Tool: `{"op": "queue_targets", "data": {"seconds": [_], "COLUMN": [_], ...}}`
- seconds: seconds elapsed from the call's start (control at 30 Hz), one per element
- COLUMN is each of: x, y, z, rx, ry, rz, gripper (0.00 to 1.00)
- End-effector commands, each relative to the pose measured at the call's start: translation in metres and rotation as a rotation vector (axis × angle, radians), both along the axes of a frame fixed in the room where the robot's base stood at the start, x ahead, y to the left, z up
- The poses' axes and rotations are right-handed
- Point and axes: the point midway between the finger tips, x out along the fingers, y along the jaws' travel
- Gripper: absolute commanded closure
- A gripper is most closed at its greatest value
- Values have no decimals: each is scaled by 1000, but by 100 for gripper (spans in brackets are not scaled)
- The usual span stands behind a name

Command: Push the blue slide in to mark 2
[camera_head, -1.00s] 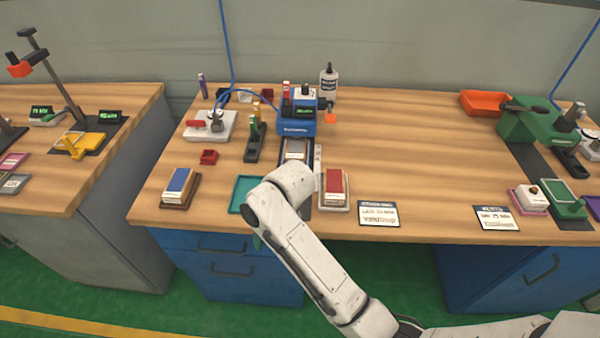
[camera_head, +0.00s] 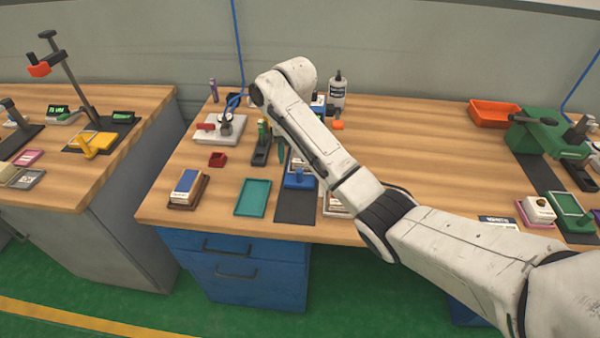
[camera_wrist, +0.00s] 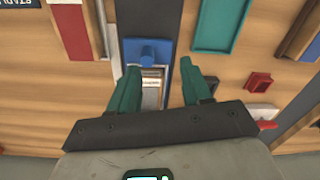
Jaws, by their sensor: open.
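The blue slide (camera_head: 299,179) sits on a dark track (camera_head: 295,207) near the front of the wooden bench. Nothing is between the fingers except a pale, silvery plate (camera_wrist: 152,85) lower down. Contact with the slide is not visible. In the head view my arm hides most of my gripper. Mark 2 cannot be read in either view.
A teal tray (camera_head: 253,197) and a blue-topped block on a brown base (camera_head: 187,187) lie left of the track. A small red box (camera_head: 217,159) and a white-based device (camera_head: 219,130) stand behind. An orange bin (camera_head: 494,113) is far right.

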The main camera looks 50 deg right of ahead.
Motion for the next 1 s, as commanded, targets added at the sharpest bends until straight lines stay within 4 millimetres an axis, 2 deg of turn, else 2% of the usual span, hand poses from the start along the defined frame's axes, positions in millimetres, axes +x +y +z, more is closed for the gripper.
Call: {"op": "queue_targets", "data": {"seconds": [0.03,0.1,0.27,0.47,0.7,0.83,1.0], "x": [1,1,0,-1,-1,0,0], "y": [-13,-21,-27,-27,-27,-27,-26], "z": [8,13,8,-21,-63,-80,-90], "rx": [-10,-17,-20,-21,-20,-21,-21], "ry": [11,24,35,35,35,34,33], "rz": [-24,-46,-62,-61,-60,-60,-59], "gripper": [52,52,52,52,52,52,52]}}
